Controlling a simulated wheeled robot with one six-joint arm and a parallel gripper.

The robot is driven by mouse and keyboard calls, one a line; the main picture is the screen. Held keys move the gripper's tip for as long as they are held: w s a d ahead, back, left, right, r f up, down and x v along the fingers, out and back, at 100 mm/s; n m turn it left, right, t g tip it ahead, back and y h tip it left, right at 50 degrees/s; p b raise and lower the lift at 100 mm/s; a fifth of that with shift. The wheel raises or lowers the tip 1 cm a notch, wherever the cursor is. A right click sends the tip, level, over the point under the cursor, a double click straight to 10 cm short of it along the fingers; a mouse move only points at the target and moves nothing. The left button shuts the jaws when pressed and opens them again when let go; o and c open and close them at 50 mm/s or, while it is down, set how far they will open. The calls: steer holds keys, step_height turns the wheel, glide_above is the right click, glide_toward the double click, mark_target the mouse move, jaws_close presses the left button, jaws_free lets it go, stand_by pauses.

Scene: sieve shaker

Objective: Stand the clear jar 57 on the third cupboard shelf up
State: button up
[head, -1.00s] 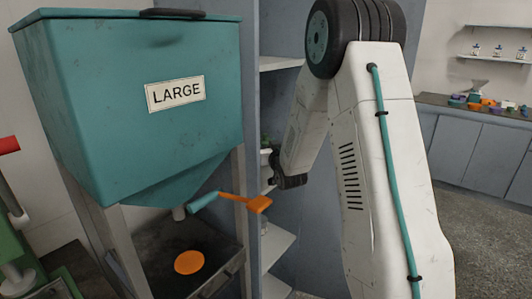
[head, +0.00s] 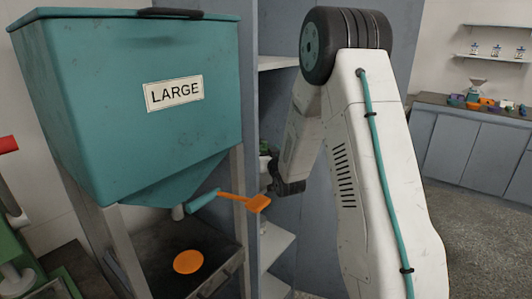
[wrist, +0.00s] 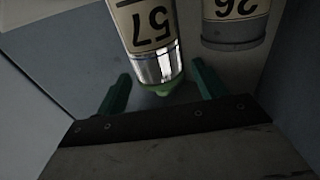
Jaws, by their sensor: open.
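The clear jar 57 (wrist: 150,40) shows in the wrist view at top middle, its label upside down in the picture. Its near end looks clear and shiny, with a green edge at the tip. My gripper (wrist: 162,88) is open, with one teal finger on each side of that near end. I cannot tell whether either finger touches it. Whether the jar lies or stands is unclear from this view. In the head view the jar is not identifiable; the dark wrist end of my arm is at the cupboard, partly beside the orange handle.
A second jar, labelled 26 (wrist: 236,22), is close to the right of jar 57. Cupboard shelves (head: 278,62) show behind my arm. The teal LARGE hopper (head: 125,100), with an orange lever (head: 255,203), stands just left of the cupboard. A far counter (head: 480,112) holds coloured items.

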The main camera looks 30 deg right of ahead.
steer(key=v, duration=1.2)
steer(key=shift+s+a, duration=0.1)
